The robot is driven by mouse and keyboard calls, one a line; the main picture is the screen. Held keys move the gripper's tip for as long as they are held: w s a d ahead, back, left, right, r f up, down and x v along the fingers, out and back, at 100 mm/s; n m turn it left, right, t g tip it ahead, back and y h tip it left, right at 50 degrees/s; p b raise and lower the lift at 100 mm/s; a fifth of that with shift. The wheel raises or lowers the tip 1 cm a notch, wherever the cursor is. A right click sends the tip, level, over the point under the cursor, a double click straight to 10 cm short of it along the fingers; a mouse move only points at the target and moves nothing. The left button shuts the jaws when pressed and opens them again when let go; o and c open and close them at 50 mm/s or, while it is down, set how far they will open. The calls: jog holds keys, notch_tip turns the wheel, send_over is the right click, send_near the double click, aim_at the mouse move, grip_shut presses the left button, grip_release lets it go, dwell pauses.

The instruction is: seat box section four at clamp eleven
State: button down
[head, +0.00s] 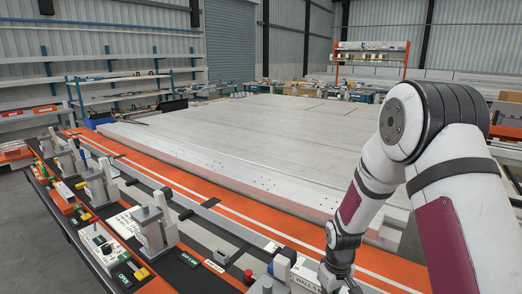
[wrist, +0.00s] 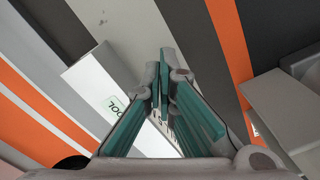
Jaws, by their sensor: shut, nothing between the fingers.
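My gripper (wrist: 163,75) fills the middle of the wrist view, its teal-padded fingers shut together with nothing between them. In the head view my arm reaches down at the lower right, and the fingertips are cut off by the bottom edge. A grey toggle clamp (head: 152,228) stands on the jig's near rail, and another clamp (head: 97,183) stands farther left. I cannot read which one is clamp eleven. A long pale metal section (head: 225,172) lies along the panel's near edge; I cannot tell whether it is box section four.
A green-and-white control box (head: 100,243) and a red button (head: 248,277) sit on the near ledge.

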jog(key=shift+w+d+b, duration=0.4)
jog(key=shift+w+d, duration=0.15)
jog(key=shift+w, duration=0.2)
jog(key=shift+w+d+b, duration=0.4)
jog(key=shift+w+d, duration=0.15)
jog(key=shift+w, duration=0.15)
dwell(0.7)
jog(key=shift+s, duration=0.1)
jog(key=shift+s+a+p, duration=0.5)
jog(key=shift+s+a, duration=0.15)
jog(key=shift+s, duration=0.1)
notch_tip(320, 180, up, 8)
jog(key=p, duration=0.3)
dwell(0.6)
